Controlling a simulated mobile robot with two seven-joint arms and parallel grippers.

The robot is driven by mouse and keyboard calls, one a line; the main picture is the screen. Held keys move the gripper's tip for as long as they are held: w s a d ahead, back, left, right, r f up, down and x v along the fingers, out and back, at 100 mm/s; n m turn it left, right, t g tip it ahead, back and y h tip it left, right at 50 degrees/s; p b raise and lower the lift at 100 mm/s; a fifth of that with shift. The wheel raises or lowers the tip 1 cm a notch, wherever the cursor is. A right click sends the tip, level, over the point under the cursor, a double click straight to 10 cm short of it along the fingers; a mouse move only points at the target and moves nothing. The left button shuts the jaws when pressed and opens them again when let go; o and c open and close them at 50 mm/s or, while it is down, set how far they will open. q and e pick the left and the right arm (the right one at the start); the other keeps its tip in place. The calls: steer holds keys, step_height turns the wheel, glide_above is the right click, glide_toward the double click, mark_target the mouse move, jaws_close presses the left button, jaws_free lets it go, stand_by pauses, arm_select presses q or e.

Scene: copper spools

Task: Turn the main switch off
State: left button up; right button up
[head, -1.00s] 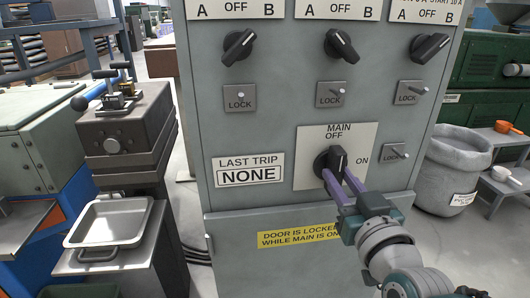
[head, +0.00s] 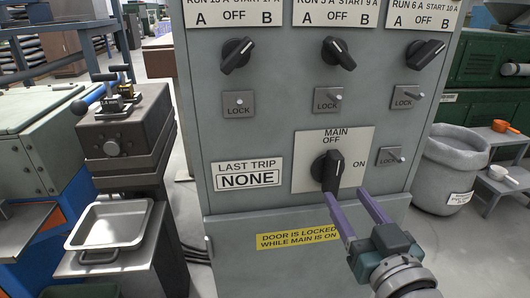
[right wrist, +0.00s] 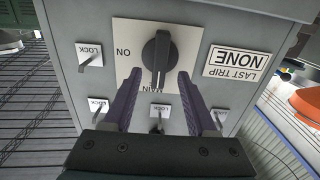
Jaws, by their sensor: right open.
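The main switch (head: 328,170) is a black rotary knob on a white plate marked MAIN, OFF and ON, on the front of a grey cabinet (head: 225,160). Its handle stands about upright in the head view, with the white pointer line at its upper end, toward OFF. In the right wrist view the knob (right wrist: 158,52) appears upside down, its white line toward the word MAIN. My right gripper (head: 347,198) is open and empty, just below and in front of the knob. Its purple fingers (right wrist: 158,78) show apart in the right wrist view. My left gripper is not in view.
Above are selector knobs (head: 338,54) and several LOCK toggles (head: 328,99). A yellow sign (head: 298,238) says the door is locked while main is on. A metal tray (head: 110,224) stands left; a grey bin (head: 452,170) stands right.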

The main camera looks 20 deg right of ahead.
steer(key=shift+v, duration=2.35)
